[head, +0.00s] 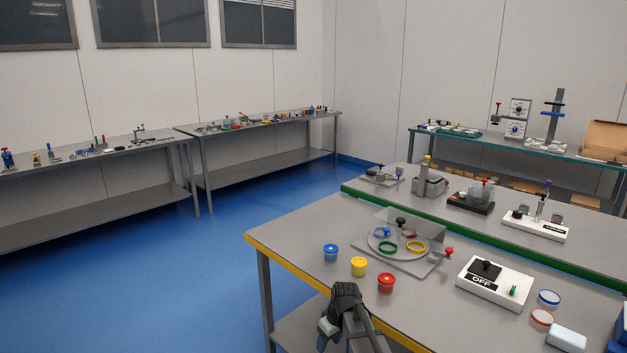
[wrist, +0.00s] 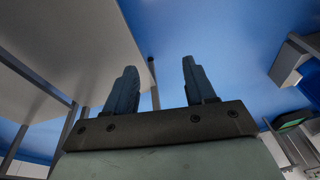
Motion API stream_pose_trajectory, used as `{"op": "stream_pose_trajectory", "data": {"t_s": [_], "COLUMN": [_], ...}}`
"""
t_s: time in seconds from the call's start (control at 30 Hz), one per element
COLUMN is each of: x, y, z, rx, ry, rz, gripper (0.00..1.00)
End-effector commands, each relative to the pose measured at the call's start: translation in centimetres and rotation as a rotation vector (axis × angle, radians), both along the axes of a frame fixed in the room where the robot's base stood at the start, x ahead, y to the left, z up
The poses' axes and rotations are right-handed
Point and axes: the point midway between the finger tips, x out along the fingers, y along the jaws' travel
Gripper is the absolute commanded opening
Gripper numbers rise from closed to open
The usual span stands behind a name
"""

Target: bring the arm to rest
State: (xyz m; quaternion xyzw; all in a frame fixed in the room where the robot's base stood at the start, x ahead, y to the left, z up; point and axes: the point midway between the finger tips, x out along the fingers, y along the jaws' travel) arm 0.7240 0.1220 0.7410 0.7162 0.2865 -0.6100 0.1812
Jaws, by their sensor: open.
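My gripper (wrist: 158,80) is open in the wrist view, its two dark fingers apart with nothing between them. Past the fingers the wrist view shows blue floor and a pale underside with metal legs. In the head view my folded arm (head: 346,305) is at the bottom middle, by the yellow-edged front of the near bench (head: 300,232).
Blue floor (head: 170,290) is clear at left.

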Motion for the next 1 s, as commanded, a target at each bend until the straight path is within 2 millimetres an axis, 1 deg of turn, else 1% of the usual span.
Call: {"op": "stream_pose_trajectory", "data": {"t_s": [0.03, 0.1, 0.27, 0.3, 0.47, 0.5, 0.67, 0.8, 0.97, 1.0], "x": [-1.3, -2.7, -6.3, -7.3, -11.4, -12.4, -16.9, -21.0, -25.9, -27.2], "y": [-0.6, -1.2, -2.8, -3.2, -4.7, -5.1, -6.4, -7.6, -8.7, -9.0], "z": [-1.7, -3.8, -8.6, -9.8, -14.0, -15.0, -18.7, -21.6, -24.3, -25.0], "rx": [-0.006, -0.016, -0.04, -0.046, -0.074, -0.082, -0.112, -0.142, -0.176, -0.185], "ry": [0.026, 0.058, 0.131, 0.15, 0.223, 0.242, 0.314, 0.375, 0.445, 0.464], "rz": [-0.019, -0.048, -0.113, -0.13, -0.196, -0.212, -0.275, -0.329, -0.389, -0.403], "gripper": [0.55, 0.55, 0.55, 0.55, 0.55, 0.55, 0.55, 0.55, 0.55, 0.55]}}
